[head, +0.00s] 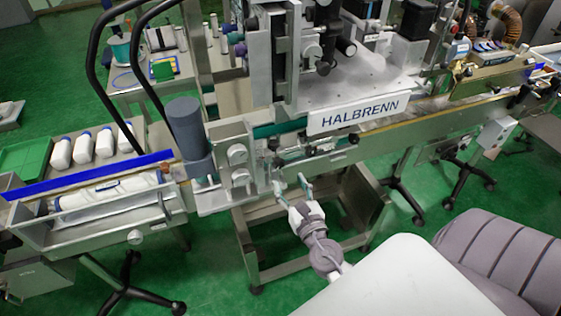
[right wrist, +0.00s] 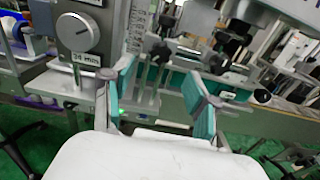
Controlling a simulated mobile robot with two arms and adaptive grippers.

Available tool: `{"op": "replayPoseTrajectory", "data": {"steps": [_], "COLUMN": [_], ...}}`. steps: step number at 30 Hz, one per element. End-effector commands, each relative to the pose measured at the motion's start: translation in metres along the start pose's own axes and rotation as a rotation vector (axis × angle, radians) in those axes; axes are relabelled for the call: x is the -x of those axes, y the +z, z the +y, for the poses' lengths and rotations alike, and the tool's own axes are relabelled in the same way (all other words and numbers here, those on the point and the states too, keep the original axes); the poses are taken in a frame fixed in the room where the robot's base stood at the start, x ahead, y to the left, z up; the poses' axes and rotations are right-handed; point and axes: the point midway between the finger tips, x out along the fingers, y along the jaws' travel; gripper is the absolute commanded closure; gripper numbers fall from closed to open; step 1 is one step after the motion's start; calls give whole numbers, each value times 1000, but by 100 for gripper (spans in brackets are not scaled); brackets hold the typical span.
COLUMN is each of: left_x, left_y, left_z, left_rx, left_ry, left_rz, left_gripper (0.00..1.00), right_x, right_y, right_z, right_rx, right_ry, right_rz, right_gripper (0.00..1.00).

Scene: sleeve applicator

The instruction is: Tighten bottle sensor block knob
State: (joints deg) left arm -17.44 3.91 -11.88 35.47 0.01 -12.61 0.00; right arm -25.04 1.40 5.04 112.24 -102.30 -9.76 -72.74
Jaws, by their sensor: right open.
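My right gripper (head: 292,185) is open and empty in front of the machine's lower front. In the right wrist view its two teal-padded fingers (right wrist: 160,90) stand wide apart. A small black knob (right wrist: 160,53) on a metal bracket shows beyond the gap between the fingers, apart from them. Another black knob (right wrist: 220,66) sits to the right, near the right fingertip. In the head view small black knobs (head: 273,144) show on the machine front above the gripper. Which one belongs to the bottle sensor block I cannot tell for sure. My left gripper is not in view.
A grey block with a round dial (right wrist: 78,32) and a "24 mm" label stands left of the fingers. The conveyor rail (head: 420,118) runs across the machine.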

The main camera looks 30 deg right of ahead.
Motion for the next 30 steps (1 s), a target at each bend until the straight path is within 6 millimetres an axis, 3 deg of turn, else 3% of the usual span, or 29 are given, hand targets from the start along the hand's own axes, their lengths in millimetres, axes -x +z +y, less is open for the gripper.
{"op": "replayPoseTrajectory", "data": {"steps": [3, 9, 22, 23, 30], "left_x": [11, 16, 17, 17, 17], "left_y": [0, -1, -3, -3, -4], "left_z": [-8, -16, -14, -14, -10], "left_rx": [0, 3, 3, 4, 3], "left_ry": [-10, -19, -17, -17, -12], "left_rz": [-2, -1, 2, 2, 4], "left_gripper": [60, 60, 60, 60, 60], "right_x": [-27, -55, -66, -66, -65], "right_y": [3, 1, -1, -1, -1], "right_z": [0, 0, 0, 0, 0], "right_rx": [0, -2, -2, -2, -2], "right_ry": [0, 1, 0, 0, 0], "right_rz": [-2, 0, 1, 1, 1], "right_gripper": [41, 41, 41, 43, 83]}}
